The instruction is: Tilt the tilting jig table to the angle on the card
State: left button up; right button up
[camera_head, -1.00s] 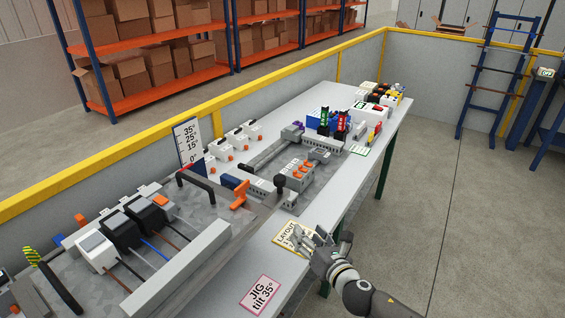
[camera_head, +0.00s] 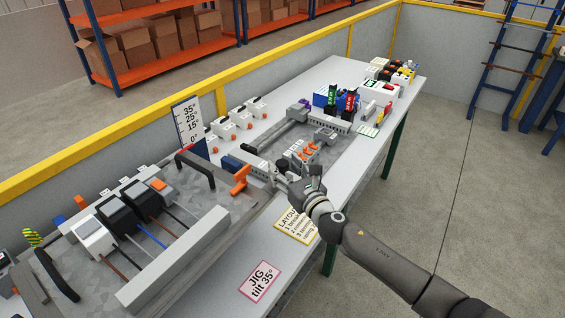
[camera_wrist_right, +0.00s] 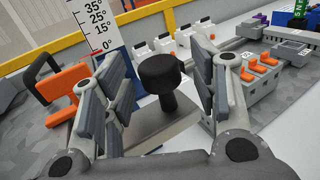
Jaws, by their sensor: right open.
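The tilting jig table (camera_head: 75,276) is a grey plate at the left, lying about flat, with black handles (camera_head: 196,169) and an orange lever (camera_head: 240,180) at its right side. The angle scale (camera_head: 187,122) stands behind it; a red mark shows close to 0° in the wrist view (camera_wrist_right: 107,51). The card (camera_head: 261,281) reads "JIG tilt 35°". My right gripper (camera_head: 283,178) is over the bench right of the orange lever. In the wrist view its open fingers (camera_wrist_right: 160,95) stand either side of a black knob (camera_wrist_right: 160,73), apparently without touching. The gripper hides this knob in the head view. My left gripper is out of view.
A layout card (camera_head: 296,226) lies by the bench's front edge below my right arm. A grey block with orange parts (camera_wrist_right: 252,85) stands close right of the right fingers. Several white devices (camera_head: 228,127) line the back. The bench front (camera_head: 225,275) has bare room.

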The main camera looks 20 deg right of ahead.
jog(key=shift+w+a, duration=0.2)
jog(key=shift+w, duration=0.7)
jog(key=shift+c, duration=0.4)
grip_shut()
